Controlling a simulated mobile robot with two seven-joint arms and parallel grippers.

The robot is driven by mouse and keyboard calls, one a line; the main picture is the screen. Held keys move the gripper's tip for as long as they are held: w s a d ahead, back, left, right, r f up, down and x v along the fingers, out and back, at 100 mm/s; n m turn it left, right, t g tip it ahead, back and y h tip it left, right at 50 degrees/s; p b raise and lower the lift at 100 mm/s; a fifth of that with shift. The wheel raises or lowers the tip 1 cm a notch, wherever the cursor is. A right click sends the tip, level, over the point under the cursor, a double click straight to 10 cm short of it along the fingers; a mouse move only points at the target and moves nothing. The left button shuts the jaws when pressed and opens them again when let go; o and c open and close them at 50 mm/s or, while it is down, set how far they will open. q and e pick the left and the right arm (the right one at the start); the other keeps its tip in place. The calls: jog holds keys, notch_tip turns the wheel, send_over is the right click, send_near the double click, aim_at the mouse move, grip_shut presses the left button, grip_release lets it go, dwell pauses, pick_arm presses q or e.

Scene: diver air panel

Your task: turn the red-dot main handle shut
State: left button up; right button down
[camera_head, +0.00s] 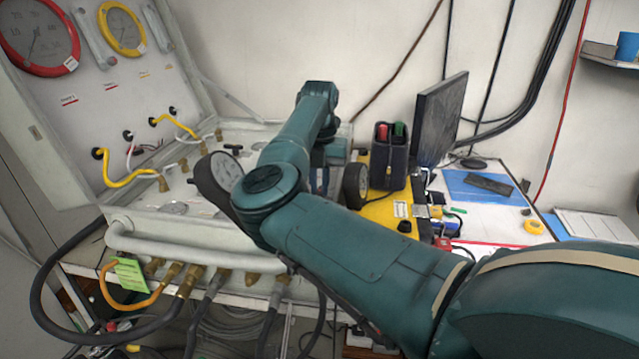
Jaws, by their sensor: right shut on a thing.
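The air panel is an open pale case, its bare front rim (170,222) showing at lower left. My right arm reaches in from the right, bends over the panel and comes down at its right side. My right gripper (321,181) is low over the panel there, mostly hidden behind my own arm. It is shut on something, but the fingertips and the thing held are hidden. I cannot make out a red-dot main handle; that part of the panel is covered by my arm. My left gripper is out of view.
The raised lid carries a red gauge (38,36) and a yellow gauge (122,30). Hoses hang at the front. A dark tool caddy (391,160) and a monitor (438,120) stand to the right.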

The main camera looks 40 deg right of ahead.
jog(key=shift+m, duration=0.4)
jog(key=m+b, duration=0.2)
jog(key=m, duration=0.1)
jog(key=shift+m, duration=0.3)
jog(key=m, duration=0.4)
jog(key=shift+m+b, duration=0.3)
jog(key=m, duration=0.4)
jog(key=shift+w, duration=0.1)
jog(key=shift+m, duration=2.5)
jog(key=c, duration=1.5)
grip_release()
jog(key=shift+o, duration=0.2)
